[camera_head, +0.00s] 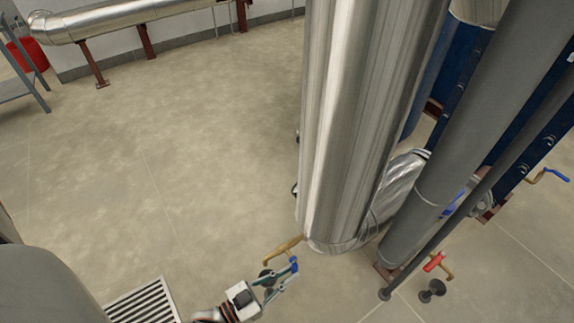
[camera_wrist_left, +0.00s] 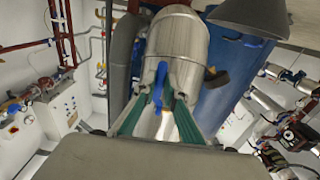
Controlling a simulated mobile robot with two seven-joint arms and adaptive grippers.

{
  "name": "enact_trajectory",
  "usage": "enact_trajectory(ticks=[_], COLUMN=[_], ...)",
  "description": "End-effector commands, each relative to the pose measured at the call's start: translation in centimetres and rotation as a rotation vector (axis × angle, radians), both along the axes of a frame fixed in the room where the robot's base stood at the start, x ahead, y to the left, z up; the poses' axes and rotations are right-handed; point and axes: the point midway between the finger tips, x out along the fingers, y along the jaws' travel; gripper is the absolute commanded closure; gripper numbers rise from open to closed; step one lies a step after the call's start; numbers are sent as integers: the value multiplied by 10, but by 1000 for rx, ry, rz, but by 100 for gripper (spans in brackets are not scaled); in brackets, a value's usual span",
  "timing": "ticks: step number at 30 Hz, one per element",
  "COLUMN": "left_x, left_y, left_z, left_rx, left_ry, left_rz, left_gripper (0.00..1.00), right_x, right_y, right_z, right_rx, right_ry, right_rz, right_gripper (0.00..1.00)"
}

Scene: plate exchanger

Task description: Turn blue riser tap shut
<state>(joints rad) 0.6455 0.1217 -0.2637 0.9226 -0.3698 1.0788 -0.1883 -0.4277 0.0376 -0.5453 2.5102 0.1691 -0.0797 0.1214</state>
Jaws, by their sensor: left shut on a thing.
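The blue riser tap (camera_head: 294,264) sits at the end of a brass pipe stub (camera_head: 283,249) low beside the big shiny metal-clad pipe (camera_head: 350,120). My left gripper (camera_head: 281,279) comes in from below and is shut on the tap's blue handle. In the left wrist view the blue handle (camera_wrist_left: 158,84) shows between the green fingers of my left gripper (camera_wrist_left: 160,98), in front of the metal-clad pipe (camera_wrist_left: 178,45). How far the handle is turned I cannot tell. My right gripper is not in view.
A grey pipe (camera_head: 455,120) stands right of the clad pipe. A red-handled tap (camera_head: 434,262) and another blue-handled tap (camera_head: 556,175) are farther right. A floor grate (camera_head: 143,303) lies at lower left. The floor at left is open.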

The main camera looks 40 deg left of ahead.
Motion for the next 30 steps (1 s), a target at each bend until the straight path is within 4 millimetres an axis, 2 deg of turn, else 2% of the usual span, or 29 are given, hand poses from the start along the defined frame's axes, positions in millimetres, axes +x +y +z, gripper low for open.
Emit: enact_trajectory(ticks=[3,4,5,6,15,19,23,30], left_x=[3,3,3,3,1,-6,-26,-72], left_y=[0,0,0,0,0,3,10,26], left_z=[2,2,2,2,1,1,-1,-1], left_rx=[1,1,1,1,0,1,1,1], left_ry=[-3,-3,-3,-3,-1,-1,2,1], left_rz=[1,1,1,1,0,0,0,0], left_gripper=[100,82,74,72,72,72,72,72], right_x=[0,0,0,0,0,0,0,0], right_y=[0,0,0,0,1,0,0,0], right_z=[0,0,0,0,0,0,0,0], right_rx=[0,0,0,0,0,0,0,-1], right_ry=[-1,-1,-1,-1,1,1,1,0], right_rz=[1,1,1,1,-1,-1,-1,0], right_gripper=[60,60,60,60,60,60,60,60])
